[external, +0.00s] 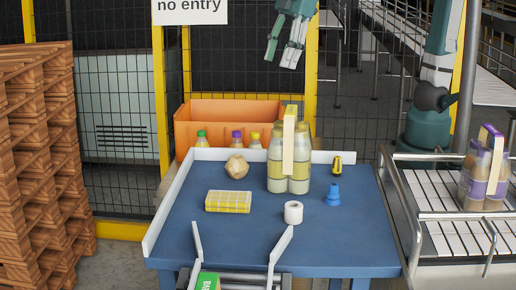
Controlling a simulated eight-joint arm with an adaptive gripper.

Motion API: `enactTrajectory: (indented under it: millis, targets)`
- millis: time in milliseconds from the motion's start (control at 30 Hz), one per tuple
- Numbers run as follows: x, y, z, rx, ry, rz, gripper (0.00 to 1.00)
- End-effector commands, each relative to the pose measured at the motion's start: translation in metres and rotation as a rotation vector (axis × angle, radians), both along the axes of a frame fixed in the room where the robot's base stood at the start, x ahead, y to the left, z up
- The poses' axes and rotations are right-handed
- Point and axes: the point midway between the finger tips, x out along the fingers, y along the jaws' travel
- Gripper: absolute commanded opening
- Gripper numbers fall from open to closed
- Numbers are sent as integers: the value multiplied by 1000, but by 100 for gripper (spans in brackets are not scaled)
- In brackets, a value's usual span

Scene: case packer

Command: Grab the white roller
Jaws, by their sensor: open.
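The white roller (293,212) is a short white cylinder with a round opening in the end facing the camera. It rests on the blue table (235,255), right of the middle and towards the front. My gripper (280,59) is teal with pale fingertips. It hangs open at the top of the external view, high and beyond the table's back edge. It is well away from the roller, with nothing visible between its fingers.
A pack of tall bottles (276,172) stands just behind the roller. A blue stepped piece (333,195) is to its right, a yellow checked block (228,201) to its left. A faceted tan ball (237,166) lies behind. Metal guide rails (281,245) flare at the front.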

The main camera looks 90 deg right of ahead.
Motion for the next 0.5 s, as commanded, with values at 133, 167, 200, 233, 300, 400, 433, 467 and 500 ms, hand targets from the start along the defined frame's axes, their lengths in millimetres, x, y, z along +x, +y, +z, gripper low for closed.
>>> enactTrajectory:
  millis: [133,167,200,233,300,400,433,467,500]
  targets:
    - [9,41,0,-23,22,81,44]
    - [11,49,-1,-27,26,97,44]
    - [12,60,-1,-34,32,118,44]
    - [13,68,-2,-39,37,134,44]
    - [16,87,-3,-50,45,171,44]
    - [18,115,-5,-65,60,225,44]
    - [18,124,-6,-70,64,240,44]
    - [19,132,-7,-75,68,258,44]
    - [19,143,-9,-82,74,279,44]
